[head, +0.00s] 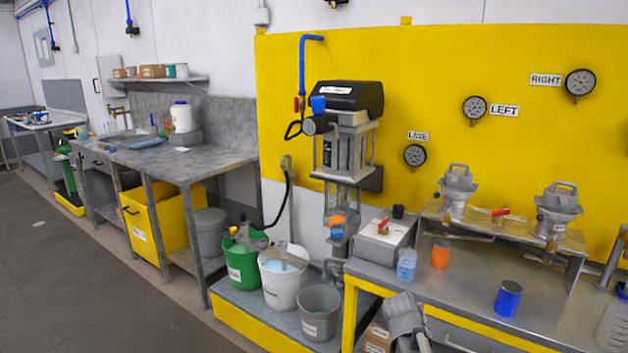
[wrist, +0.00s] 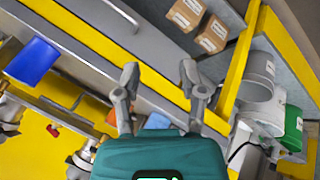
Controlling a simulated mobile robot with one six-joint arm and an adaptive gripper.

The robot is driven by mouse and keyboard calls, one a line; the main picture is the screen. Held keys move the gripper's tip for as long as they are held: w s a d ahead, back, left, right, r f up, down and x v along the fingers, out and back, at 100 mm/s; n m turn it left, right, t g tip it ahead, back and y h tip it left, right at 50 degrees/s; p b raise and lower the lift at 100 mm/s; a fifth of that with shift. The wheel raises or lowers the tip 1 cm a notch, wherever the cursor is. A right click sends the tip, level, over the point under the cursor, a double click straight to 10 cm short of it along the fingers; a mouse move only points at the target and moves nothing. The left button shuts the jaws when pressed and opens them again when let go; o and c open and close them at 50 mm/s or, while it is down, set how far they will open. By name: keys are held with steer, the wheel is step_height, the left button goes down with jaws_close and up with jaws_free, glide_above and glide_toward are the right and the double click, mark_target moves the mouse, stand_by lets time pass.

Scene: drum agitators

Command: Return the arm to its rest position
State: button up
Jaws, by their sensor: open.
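My gripper (wrist: 160,80) is open in the wrist view, with its two grey fingers spread apart and nothing between them. Its teal body fills the bottom middle of that view. In the head view a grey part of my arm (head: 405,318) shows at the bottom, in front of the near edge of the steel workbench (head: 460,303). From that view I cannot make out the fingertips clearly. In the wrist view the bench's yellow frame lies beyond the fingers.
On the bench stand a blue cup (head: 508,298), an orange cup (head: 440,254) and a light blue beaker (head: 406,265). Green (head: 243,262) and white (head: 284,275) buckets stand left on a low platform. Cardboard boxes (wrist: 186,12) sit below the bench. Open floor lies far left.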

steer(key=s+a+f+g+y, duration=0.35)
steer(key=s+a+y, duration=0.25)
steer(key=s+a, duration=0.5)
step_height(320, 180, up, 15)
steer(key=p, duration=1.4)
